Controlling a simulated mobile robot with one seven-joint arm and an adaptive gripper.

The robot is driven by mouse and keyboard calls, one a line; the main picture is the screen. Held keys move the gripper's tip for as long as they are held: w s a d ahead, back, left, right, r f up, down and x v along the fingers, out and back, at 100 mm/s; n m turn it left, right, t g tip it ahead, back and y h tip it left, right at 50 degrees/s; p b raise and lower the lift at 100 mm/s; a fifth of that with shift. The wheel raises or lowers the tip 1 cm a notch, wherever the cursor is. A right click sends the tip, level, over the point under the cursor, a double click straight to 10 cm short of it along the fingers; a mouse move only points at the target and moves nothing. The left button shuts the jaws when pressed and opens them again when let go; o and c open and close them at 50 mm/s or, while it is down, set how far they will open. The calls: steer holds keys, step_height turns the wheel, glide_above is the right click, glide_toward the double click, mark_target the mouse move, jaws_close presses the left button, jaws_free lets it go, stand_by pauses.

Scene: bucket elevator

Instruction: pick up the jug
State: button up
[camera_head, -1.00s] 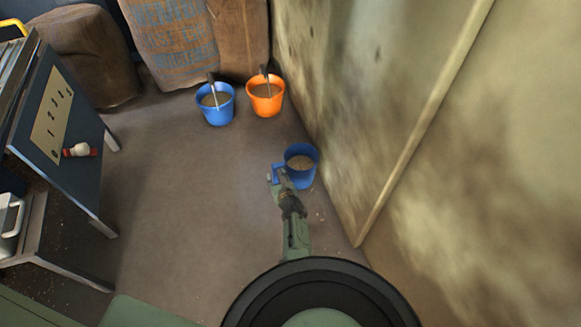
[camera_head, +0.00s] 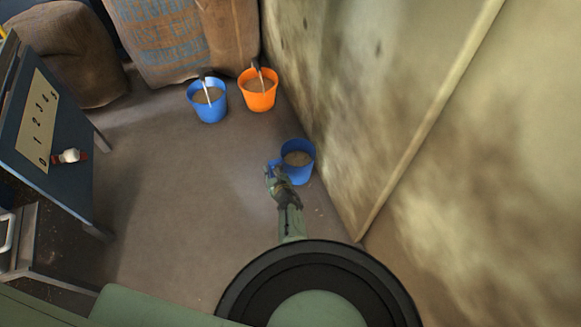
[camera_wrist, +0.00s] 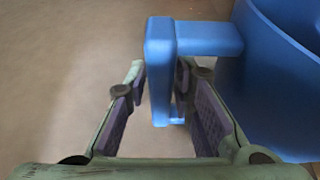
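The jug (camera_head: 306,172) is a blue, open-topped vessel on the floor beside the wall, with grainy tan material inside. Its handle is on the left side, toward my gripper (camera_head: 273,171). In the wrist view the jug's wall (camera_wrist: 275,90) fills the right side, and its squared handle (camera_wrist: 160,45) reaches left between my fingers. My gripper (camera_wrist: 160,80) is open, one finger on each side of the handle's upright bar. A gap shows between the left finger and the bar. The right finger is close to the bar, and I cannot tell whether it touches.
A blue bucket (camera_head: 207,109) and an orange bucket (camera_head: 259,99), each with a tool in it, stand farther back before sacks (camera_head: 160,45). A stained wall (camera_head: 370,110) rises right of the jug. A blue panel (camera_head: 68,165) is at left. Floor between is clear.

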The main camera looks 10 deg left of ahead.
jaws_close()
stand_by(0.5)
steer(key=shift+w+a+r, duration=0.1)
steer(key=shift+r, duration=0.05)
